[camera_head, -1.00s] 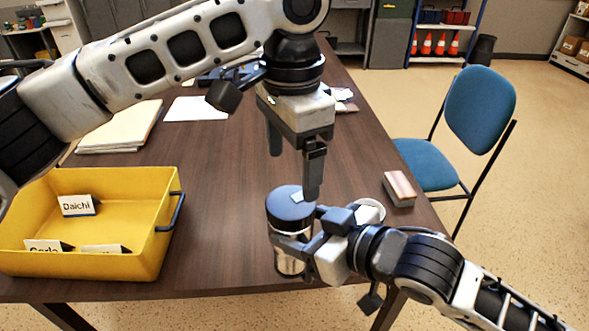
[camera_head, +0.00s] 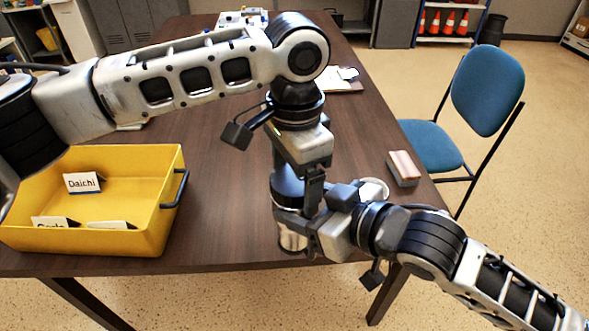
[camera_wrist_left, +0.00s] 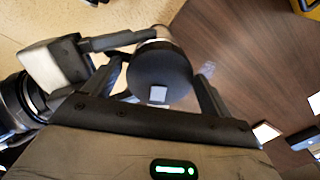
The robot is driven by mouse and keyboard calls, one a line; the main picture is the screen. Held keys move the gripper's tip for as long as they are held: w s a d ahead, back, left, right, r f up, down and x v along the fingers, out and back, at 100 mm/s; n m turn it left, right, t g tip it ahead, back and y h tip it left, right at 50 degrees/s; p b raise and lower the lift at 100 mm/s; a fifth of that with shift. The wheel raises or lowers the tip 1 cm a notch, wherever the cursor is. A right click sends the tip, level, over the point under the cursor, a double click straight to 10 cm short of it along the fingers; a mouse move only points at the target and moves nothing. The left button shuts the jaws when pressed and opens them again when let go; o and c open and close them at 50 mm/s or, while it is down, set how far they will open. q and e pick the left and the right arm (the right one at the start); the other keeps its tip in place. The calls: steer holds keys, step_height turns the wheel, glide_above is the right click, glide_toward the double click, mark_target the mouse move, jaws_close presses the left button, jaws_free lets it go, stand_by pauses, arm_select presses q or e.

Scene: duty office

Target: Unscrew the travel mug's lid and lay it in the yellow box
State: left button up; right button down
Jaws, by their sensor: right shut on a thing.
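The travel mug (camera_head: 292,240) stands upright on the desk, a silvery body with a dark, round lid (camera_head: 286,184) on it. My right gripper (camera_head: 292,222) is shut on the mug's body from the right, below the lid. My left gripper (camera_head: 298,185) points down over the lid, with a finger on either side of it. In the left wrist view the lid (camera_wrist_left: 160,78) with its pale square mark lies between the two open fingers, with gaps beside it. The yellow box (camera_head: 120,243) is at the left of the desk, its inside partly filled with name cards.
Name cards, one reading "Daichi" (camera_head: 82,183), stand in the box. An eraser-like block (camera_head: 403,168) lies right of the mug, and a white round thing (camera_head: 374,189) is partly hidden behind my right gripper. The desk (camera_head: 215,215) is bare between box and mug. A blue chair (camera_head: 487,90) stands at the right.

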arm_select(q)
steer(key=c, duration=0.9)
steer(key=shift+o, duration=0.2)
steer(key=shift+r, duration=0.15)
steer(key=shift+r, duration=0.95)
